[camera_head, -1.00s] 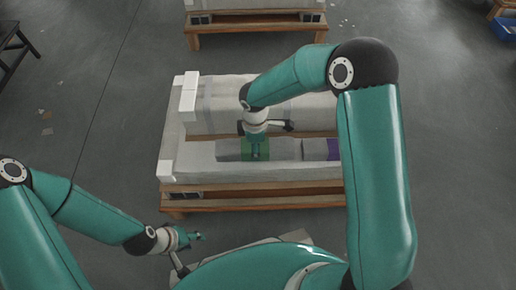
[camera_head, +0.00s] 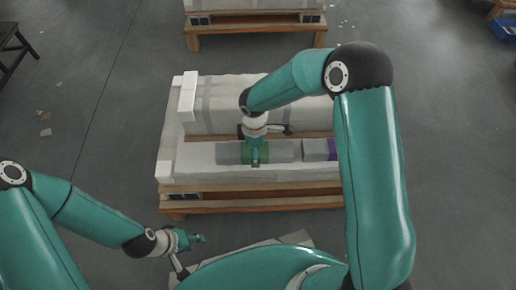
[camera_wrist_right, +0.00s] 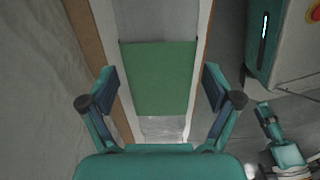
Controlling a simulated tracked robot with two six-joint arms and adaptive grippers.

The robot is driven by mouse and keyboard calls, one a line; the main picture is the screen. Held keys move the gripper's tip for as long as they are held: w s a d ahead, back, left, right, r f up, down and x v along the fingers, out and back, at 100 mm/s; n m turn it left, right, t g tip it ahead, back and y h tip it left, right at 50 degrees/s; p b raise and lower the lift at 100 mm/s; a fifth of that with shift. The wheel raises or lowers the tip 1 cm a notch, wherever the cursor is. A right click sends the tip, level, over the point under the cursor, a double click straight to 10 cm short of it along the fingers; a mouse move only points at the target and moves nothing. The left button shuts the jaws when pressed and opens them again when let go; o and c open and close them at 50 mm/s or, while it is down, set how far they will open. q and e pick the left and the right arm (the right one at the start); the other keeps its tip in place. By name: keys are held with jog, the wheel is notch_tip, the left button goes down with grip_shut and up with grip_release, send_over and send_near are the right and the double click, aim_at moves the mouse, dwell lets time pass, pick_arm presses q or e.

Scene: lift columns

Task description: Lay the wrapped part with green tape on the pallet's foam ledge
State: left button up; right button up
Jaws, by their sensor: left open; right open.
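The grey wrapped part with green tape (camera_head: 282,152) lies lengthwise on the pallet's pale foam ledge (camera_head: 195,170), in front of the large wrapped block. My right gripper (camera_head: 256,157) is over its green band, which shows on both sides of the fingers. In the right wrist view the green tape (camera_wrist_right: 158,78) lies between the spread fingers of the right gripper (camera_wrist_right: 160,82), with room on each side. I cannot tell how far above the part the fingertips are. My left gripper (camera_head: 198,239) is open and empty, low in front of the pallet.
Another grey part with purple tape (camera_head: 333,149) lies to the right on the same ledge, partly behind my right arm. The large wrapped block (camera_head: 222,105) stands behind the ledge. A second pallet (camera_head: 255,27) is at the back.

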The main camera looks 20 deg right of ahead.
notch_tip(320, 180, up, 13)
jog(key=p, duration=0.5)
jog(key=shift+f, duration=0.2)
dwell(0.3)
